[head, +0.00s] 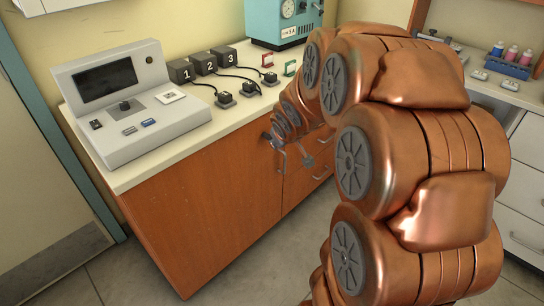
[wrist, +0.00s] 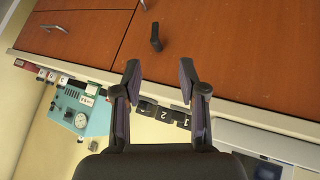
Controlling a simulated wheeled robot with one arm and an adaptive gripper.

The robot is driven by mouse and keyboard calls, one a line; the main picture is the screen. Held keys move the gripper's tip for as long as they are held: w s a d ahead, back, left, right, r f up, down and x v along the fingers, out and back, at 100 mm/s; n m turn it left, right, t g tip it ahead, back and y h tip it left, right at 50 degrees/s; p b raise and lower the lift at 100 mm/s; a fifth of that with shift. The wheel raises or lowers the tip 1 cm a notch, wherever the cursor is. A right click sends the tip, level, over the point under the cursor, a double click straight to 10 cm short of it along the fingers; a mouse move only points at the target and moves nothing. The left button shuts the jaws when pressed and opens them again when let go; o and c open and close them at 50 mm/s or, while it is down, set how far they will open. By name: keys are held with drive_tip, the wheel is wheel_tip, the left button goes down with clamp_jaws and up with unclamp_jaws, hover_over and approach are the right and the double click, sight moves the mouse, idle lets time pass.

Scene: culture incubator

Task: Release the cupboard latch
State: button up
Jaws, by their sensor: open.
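The cupboard (head: 215,200) has reddish-brown wooden fronts under a pale worktop. In the wrist view, which is upside down, a small dark latch-like handle (wrist: 155,38) stands out from the cupboard front (wrist: 220,45), near a panel seam. My gripper (wrist: 160,72) is open and empty, with its two fingertips apart and the handle showing beyond the gap between them. No contact with the handle shows. In the head view my gripper (head: 290,150) is small, in front of the cupboard front, and my arm hides part of the area. The handle is hard to make out there.
On the worktop (head: 225,120) stand a grey console (head: 125,110), several numbered black blocks (head: 206,62) with cabled plugs, and a teal device (head: 280,20). A metal drawer handle (wrist: 54,28) shows beside the latch. Floor (head: 95,275) is clear in front at left.

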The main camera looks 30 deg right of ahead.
drive_tip(key=w+d+f+n+t+y+b, duration=0.2)
drive_tip(key=w+d+f+t+y+b, duration=0.25)
drive_tip(key=f+b, duration=0.3)
drive_tip(key=w+d+f+n+t+y+b, duration=0.35)
drive_tip(key=d+f+t+b, duration=0.2)
drive_tip(key=f+b, duration=0.2)
drive_tip(key=shift+m+h, duration=0.3)
drive_tip(key=shift+m, duration=0.05)
drive_tip(key=shift+a+b+x, duration=0.25)
drive_tip(key=shift+x, duration=1.85)
drive_tip(key=shift+a+b+x, duration=0.2)
drive_tip(key=shift+b+x, duration=0.05)
drive_tip(key=shift+x, duration=1.85)
drive_tip(key=shift+s+f, duration=0.1)
drive_tip(key=shift+f, duration=0.1)
clamp_jaws()
